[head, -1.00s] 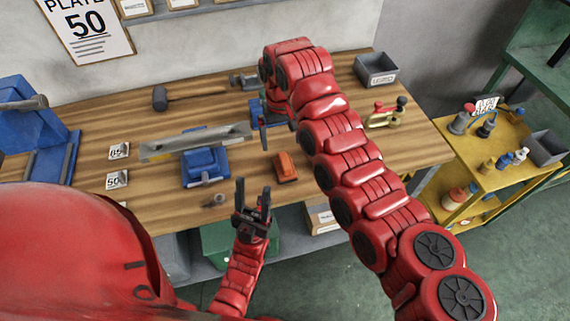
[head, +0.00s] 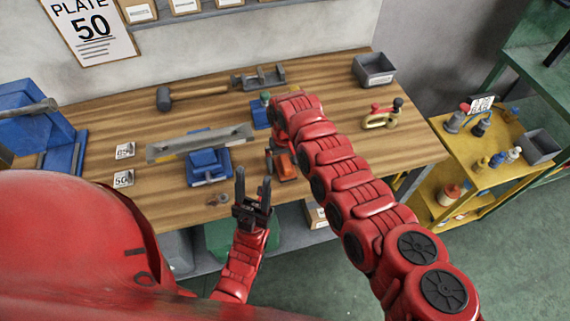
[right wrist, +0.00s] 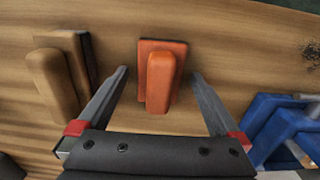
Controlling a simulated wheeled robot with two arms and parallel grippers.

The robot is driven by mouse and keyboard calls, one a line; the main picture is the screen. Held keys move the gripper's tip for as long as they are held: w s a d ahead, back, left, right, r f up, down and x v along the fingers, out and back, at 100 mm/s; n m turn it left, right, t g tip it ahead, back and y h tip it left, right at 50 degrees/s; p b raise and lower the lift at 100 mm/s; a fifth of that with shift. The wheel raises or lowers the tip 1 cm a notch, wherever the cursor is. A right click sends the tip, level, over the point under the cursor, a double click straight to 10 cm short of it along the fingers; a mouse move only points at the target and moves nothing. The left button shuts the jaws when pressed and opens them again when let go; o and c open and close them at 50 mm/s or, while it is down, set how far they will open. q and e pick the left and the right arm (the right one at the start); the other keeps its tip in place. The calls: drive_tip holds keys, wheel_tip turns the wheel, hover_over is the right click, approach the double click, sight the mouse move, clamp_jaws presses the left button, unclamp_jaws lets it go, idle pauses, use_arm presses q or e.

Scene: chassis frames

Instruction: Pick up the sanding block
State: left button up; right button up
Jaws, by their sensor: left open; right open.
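An orange sanding block (head: 286,167) with a raised grip lies on the wooden bench, and my right arm partly covers it in the head view. In the right wrist view the orange block (right wrist: 161,80) lies between the spread fingers of my right gripper (right wrist: 160,74). The gripper is open, and no finger visibly touches the block. A similar tan block (right wrist: 58,78) lies to the left in that view; I cannot make it out in the head view. My left gripper (head: 253,178) is open and empty at the bench's front edge.
A blue clamp (head: 208,165) holding a long metal bar (head: 200,143) stands left of the orange block. A mallet (head: 190,95) lies behind. A grey bin (head: 374,70) and a red-handled toggle clamp (head: 382,115) stand at the right.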

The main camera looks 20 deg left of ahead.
sight(285, 160)
clamp_jaws()
idle(0.4)
drive_tip(key=shift+r+p, duration=0.4)
drive_tip(key=shift+r, duration=0.2)
wheel_tip(285, 160, up, 4)
drive_tip(key=shift+w+f+p, duration=0.1)
drive_tip(key=shift+f+p, duration=0.1)
drive_tip(key=shift+p, duration=1)
drive_tip(key=s+p, duration=0.2)
drive_tip(key=p, duration=0.2)
drive_tip(key=s+d+p, duration=0.1)
drive_tip(key=p, duration=0.3)
drive_tip(key=s+d+p, duration=0.1)
drive_tip(key=s+p, duration=0.1)
drive_tip(key=p, duration=0.1)
drive_tip(key=shift+s+d+r+p, duration=0.15)
drive_tip(key=shift+s+r+p, duration=0.15)
drive_tip(key=shift+r+p, duration=0.1)
drive_tip(key=shift+s+d+f+b, duration=0.15)
drive_tip(key=shift+s+f+b, duration=0.4)
drive_tip(key=shift+f+b, duration=0.1)
drive_tip(key=s+d, duration=0.4)
drive_tip(key=s, duration=0.4)
drive_tip(key=shift+r+p, duration=0.35)
drive_tip(key=shift+r, duration=0.05)
